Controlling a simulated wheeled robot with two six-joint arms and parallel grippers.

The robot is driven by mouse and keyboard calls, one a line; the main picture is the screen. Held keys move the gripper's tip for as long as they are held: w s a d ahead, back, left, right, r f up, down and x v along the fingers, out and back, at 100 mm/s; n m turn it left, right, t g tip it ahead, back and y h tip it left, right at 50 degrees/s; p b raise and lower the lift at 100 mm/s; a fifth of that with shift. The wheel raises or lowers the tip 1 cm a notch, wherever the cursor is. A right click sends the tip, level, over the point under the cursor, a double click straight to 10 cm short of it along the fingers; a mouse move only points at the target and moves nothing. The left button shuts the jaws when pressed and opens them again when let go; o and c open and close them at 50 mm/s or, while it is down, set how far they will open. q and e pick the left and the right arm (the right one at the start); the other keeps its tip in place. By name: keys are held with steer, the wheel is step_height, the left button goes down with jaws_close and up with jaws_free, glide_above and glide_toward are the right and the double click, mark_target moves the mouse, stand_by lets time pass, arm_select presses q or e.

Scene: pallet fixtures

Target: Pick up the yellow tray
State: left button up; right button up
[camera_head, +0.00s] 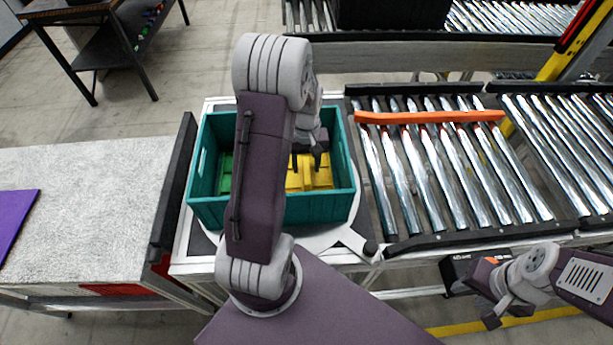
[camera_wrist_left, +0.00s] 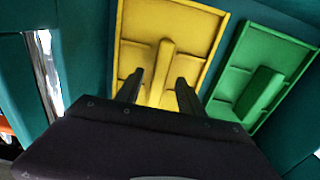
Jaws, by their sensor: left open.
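The yellow tray (camera_head: 322,180) lies inside the teal crate (camera_head: 342,199), on the right side of it. In the left wrist view the yellow tray (camera_wrist_left: 196,37) shows a raised central ridge. My left gripper (camera_head: 309,161) is open over the tray. In the left wrist view the two dark fingers of the left gripper (camera_wrist_left: 158,84) appear on either side of the ridge. I cannot tell how far down they reach. My left arm hides the middle of the crate in the head view. My right gripper (camera_head: 478,290) is at the lower right, away from the crate; its jaws are unclear.
A green tray (camera_head: 225,173) lies beside the yellow one in the crate. The crate walls stand close around the left gripper. A roller conveyor (camera_head: 450,180) with an orange bar (camera_head: 430,117) is at the right. A grey table (camera_head: 90,190) with a purple sheet (camera_head: 14,217) is at the left.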

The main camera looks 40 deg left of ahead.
mark_target(307, 169)
arm_select(q)
step_height(307, 169, down, 3)
steer(key=shift+f, duration=0.1)
steer(key=shift+d, duration=0.1)
jaws_close()
steer(key=shift+r, duration=0.25)
